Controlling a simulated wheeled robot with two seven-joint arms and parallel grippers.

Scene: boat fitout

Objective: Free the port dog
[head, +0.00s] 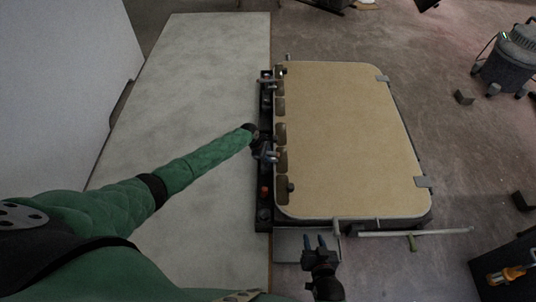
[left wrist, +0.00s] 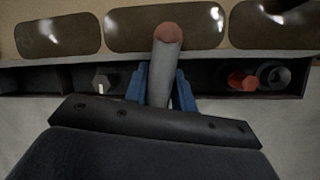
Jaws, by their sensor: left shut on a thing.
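A tan hatch panel (head: 340,130) lies on a dark frame, with brown oval pads along its left edge. My left gripper (head: 266,153) is at that edge, its blue fingers shut on a grey round bar. In the left wrist view the bar, a dog handle (left wrist: 167,65) with a reddish-brown end, stands between the fingers (left wrist: 163,85) and reaches over the middle pad. I cannot tell from the markings whether it is the port dog. My right gripper (head: 316,243) is below the hatch's near edge, its blue fingers apart and empty.
A black compartmented strip (head: 264,215) runs along the hatch's left side. In the left wrist view it holds a hex piece (left wrist: 104,82), a red piece (left wrist: 241,81) and a grey ring (left wrist: 273,75). A pale rod (head: 415,233) lies at the near edge. A grey vacuum-like machine (head: 515,55) stands right.

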